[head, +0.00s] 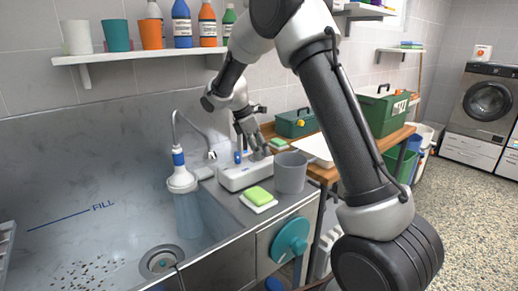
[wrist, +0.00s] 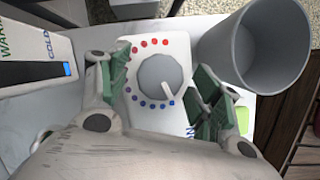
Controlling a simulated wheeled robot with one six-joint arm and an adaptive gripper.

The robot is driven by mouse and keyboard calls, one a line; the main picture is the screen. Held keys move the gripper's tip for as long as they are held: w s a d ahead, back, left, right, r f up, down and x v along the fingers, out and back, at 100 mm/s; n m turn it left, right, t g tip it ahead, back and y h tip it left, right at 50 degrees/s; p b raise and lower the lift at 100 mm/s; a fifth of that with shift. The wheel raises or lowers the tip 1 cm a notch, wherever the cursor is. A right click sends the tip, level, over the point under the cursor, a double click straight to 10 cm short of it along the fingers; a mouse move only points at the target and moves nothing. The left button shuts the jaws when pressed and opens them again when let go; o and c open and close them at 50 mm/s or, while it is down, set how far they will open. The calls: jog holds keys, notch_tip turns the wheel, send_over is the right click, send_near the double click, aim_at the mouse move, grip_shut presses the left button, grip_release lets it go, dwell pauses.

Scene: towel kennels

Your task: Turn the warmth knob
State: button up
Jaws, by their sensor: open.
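The warmth knob (wrist: 158,72) is a round grey dial on a white panel (wrist: 180,122), seen in the wrist view. Red dots run along its upper side and blue dots along its lower side. Its white pointer slants down to the right, at the end of the blue row. My gripper (wrist: 162,84) is open, with one green-padded finger left of the knob and one right of it. Gaps show between both fingers and the knob in this view. In the head view my gripper (head: 254,152) is low over the white unit (head: 240,178), and hides the knob.
A grey cup (head: 290,173) stands close right of the unit. A green sponge (head: 258,196) lies in front. A display box (wrist: 35,66) marked COLD with a blue block is at the wrist view's left. A steel sink (head: 110,215) and white shower head (head: 181,179) are left.

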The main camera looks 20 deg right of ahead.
jog(key=c, duration=1)
jog(key=shift+m, duration=0.3)
jog(key=m, duration=0.2)
jog(key=m+g, duration=0.1)
jog(key=m, duration=0.1)
jog(key=shift+w+g+y, duration=0.15)
jog(key=shift+g+y, duration=0.15)
jog(key=shift+y, duration=0.1)
jog(key=m+g+y, duration=0.1)
jog(key=m, duration=0.3)
jog(key=shift+w+d+m, duration=0.1)
jog(key=shift+m, duration=0.3)
jog(key=m, duration=0.2)
jog(key=m+g+y, duration=0.1)
jog(key=m, duration=0.1)
jog(key=shift+d+m+y, duration=0.1)
jog(key=shift+m+y, duration=0.9)
jog(key=shift+m, duration=1.2)
jog(key=shift+d, duration=0.1)
